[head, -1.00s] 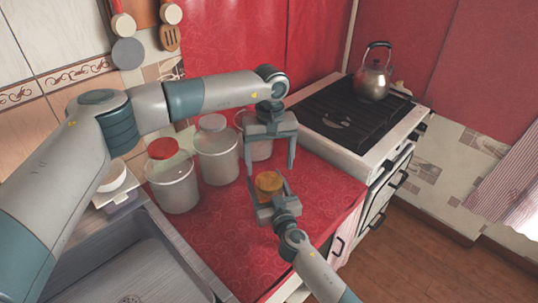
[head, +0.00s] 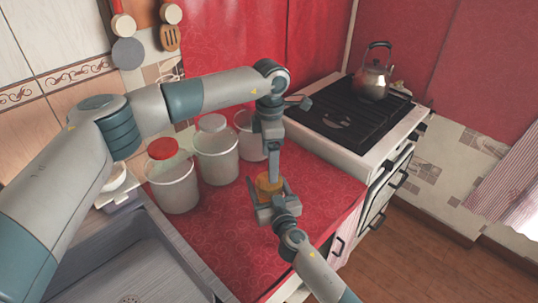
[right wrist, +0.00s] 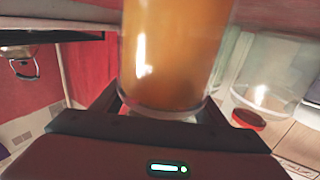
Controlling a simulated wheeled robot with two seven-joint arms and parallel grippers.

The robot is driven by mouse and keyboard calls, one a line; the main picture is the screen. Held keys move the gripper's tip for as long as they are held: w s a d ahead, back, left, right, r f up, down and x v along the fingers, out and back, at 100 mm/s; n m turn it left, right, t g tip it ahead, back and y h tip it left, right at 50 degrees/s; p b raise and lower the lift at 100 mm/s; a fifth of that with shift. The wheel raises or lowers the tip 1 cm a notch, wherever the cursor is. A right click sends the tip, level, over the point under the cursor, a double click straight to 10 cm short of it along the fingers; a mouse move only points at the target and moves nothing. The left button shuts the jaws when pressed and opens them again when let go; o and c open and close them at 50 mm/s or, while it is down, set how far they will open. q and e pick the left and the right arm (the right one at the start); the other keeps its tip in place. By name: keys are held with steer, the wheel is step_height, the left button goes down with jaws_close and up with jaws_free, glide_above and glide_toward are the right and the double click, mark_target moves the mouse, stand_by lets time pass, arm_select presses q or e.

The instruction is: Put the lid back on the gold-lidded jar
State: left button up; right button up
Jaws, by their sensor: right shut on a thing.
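A clear jar with amber contents (right wrist: 175,50) fills the middle of the right wrist view, upright; its top is cut off there. In the head view the jar's golden-orange upper part (head: 265,184) shows in my right gripper (head: 268,194), which is shut on it. I cannot tell lid from contents there, and no separate gold lid shows. My left gripper (head: 270,160) points down just above the jar, edge-on, its fingers overlapping. Whether it is open, holds something or touches the jar cannot be told.
A red-lidded jar (head: 172,185), a pale-lidded jar (head: 217,160) and another clear jar (head: 252,145) stand behind on the red counter (head: 225,235). The sink (head: 150,275) is front left. The stove (head: 352,118) with a kettle (head: 371,80) is at the right. The counter's front is clear.

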mark_target(269, 198)
arm_select(q)
steer(key=n, duration=0.4)
steer(key=shift+r+n, duration=0.2)
steer(key=shift+n, duration=0.1)
steer(key=n, duration=0.4)
steer(key=shift+r, duration=0.15)
steer(key=n, duration=0.7)
steer(key=shift+a+r+n, duration=0.1)
steer(key=shift+r+n, duration=0.15)
steer(key=shift+n, duration=0.05)
steer(key=shift+f, duration=0.1)
steer(key=shift+f, duration=3.9)
steer(key=c, duration=1.1)
steer(key=shift+c, duration=0.2)
